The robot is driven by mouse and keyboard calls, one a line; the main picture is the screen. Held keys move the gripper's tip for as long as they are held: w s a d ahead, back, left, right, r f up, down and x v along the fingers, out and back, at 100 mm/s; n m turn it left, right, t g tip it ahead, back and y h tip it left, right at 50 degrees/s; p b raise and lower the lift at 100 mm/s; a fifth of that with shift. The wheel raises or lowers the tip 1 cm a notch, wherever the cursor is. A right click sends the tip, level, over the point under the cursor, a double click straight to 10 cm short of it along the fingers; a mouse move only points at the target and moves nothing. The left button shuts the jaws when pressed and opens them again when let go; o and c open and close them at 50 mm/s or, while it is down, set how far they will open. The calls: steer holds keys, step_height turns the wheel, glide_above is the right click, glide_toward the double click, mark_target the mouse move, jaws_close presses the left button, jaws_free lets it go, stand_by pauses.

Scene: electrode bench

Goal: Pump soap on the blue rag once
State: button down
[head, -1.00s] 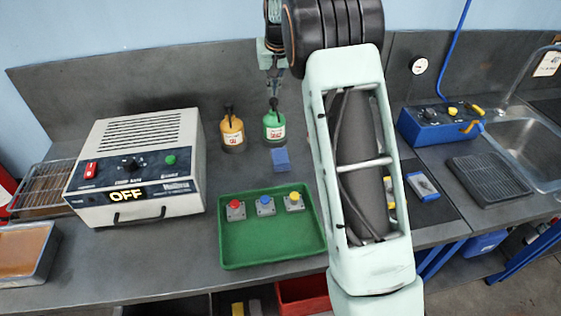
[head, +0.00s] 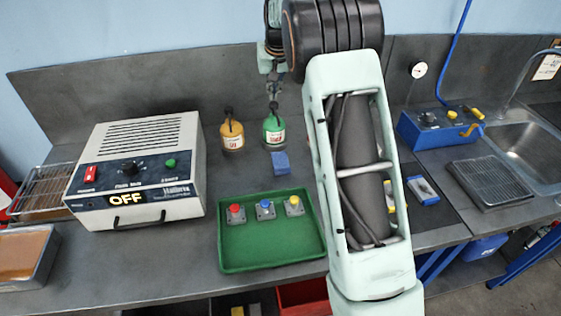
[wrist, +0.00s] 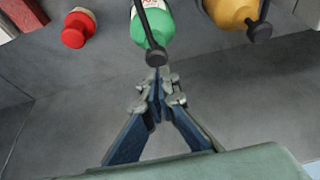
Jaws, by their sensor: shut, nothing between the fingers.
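A green pump bottle (head: 273,131) with a black pump top stands at the back of the bench, and it also shows in the wrist view (wrist: 158,26). An orange pump bottle (head: 232,135) stands to its left in the head view. The blue rag (head: 280,163) lies on the bench just in front of the green bottle. My gripper (head: 273,98) is shut and empty, right at the green bottle's pump top. In the wrist view its fingertips (wrist: 157,75) are together, close to the black pump end. I cannot tell whether they touch it.
A green tray (head: 270,252) with red, blue and yellow buttons lies in front. A white box reading OFF (head: 135,170) stands left. A red-capped item (wrist: 76,30) is beside the green bottle in the wrist view. A blue box (head: 435,127) and sink (head: 525,150) are right.

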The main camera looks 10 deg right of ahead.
mark_target(274, 103)
steer(key=shift+f, duration=0.1)
stand_by(0.3)
steer(key=shift+f+b, duration=1)
steer(key=shift+f, duration=0.5)
steer(key=shift+s, duration=0.1)
steer(key=shift+r, duration=0.1)
steer(key=shift+r+p, duration=1.1)
steer(key=shift+r, duration=0.35)
step_height(274, 103, up, 6)
steer(key=p, duration=0.4)
steer(key=shift+p, duration=0.35)
